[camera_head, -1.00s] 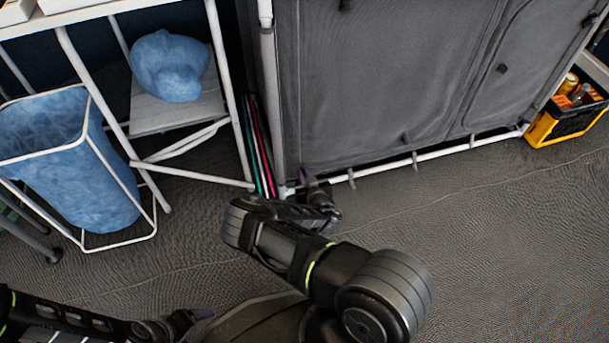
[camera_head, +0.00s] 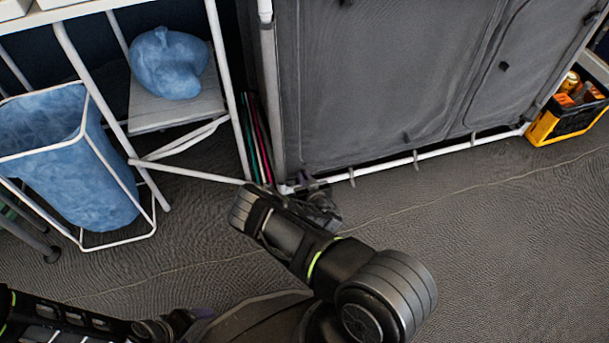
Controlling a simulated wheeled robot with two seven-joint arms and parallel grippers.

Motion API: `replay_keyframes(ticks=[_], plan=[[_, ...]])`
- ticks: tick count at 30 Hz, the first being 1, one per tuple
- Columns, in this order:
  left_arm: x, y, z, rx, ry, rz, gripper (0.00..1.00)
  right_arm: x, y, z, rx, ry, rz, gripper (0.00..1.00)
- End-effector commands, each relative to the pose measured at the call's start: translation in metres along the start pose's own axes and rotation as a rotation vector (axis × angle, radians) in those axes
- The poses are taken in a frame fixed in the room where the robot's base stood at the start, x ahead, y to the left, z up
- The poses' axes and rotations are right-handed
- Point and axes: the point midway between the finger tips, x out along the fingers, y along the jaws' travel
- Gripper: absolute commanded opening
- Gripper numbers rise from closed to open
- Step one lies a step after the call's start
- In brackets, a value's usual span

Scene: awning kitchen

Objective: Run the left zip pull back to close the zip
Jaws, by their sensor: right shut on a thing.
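The grey fabric cupboard (camera_head: 385,75) with its zipped front stands at the upper middle. My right gripper (camera_head: 303,184) is at its lower left corner, by the white bottom rail. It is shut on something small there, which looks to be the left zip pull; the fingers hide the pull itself. A curved zip seam (camera_head: 487,75) shows on the right part of the front. My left gripper (camera_head: 200,316) is low in the picture, away from the cupboard, and its jaw opening cannot be made out.
A white-framed blue bag bin (camera_head: 75,170) stands at the left. A shelf holds a blue bundle (camera_head: 170,65). Thin coloured flat things (camera_head: 258,140) stand beside the cupboard. A yellow-and-black crate (camera_head: 567,122) stands at the right. The grey floor in front is clear.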

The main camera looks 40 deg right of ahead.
Motion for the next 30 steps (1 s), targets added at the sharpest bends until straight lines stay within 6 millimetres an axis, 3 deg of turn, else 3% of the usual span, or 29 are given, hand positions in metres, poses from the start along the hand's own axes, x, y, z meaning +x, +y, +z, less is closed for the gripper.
replay_keyframes(ticks=[1,3,14,15,22,30], plan=[[0.0106,-0.0037,-0.0003,-0.001,0.003,0.0,0.83,0.0033,0.0039,0.0192,0.01,-0.012,0.009,0.0],[0.0154,-0.0052,-0.001,-0.001,0.005,0.0,0.83,0.0071,0.0031,0.0259,0.009,-0.008,0.008,0.0],[0.0158,-0.005,-0.0018,-0.002,0.007,0.001,0.83,0.0096,-0.0002,0.0282,-0.001,-0.007,0.001,0.0],[0.0158,-0.0051,-0.0017,-0.002,0.007,0.001,0.83,0.0096,-0.0002,0.0283,-0.001,-0.007,0.001,0.13],[0.0156,-0.005,-0.0016,-0.001,0.006,0.001,0.83,0.01,0.0001,0.0258,-0.001,-0.002,0.001,0.32],[0.0148,-0.0047,-0.0015,-0.001,0.006,0.001,0.83,0.0094,0.0003,0.0241,-0.001,0.001,0.002,0.32]])
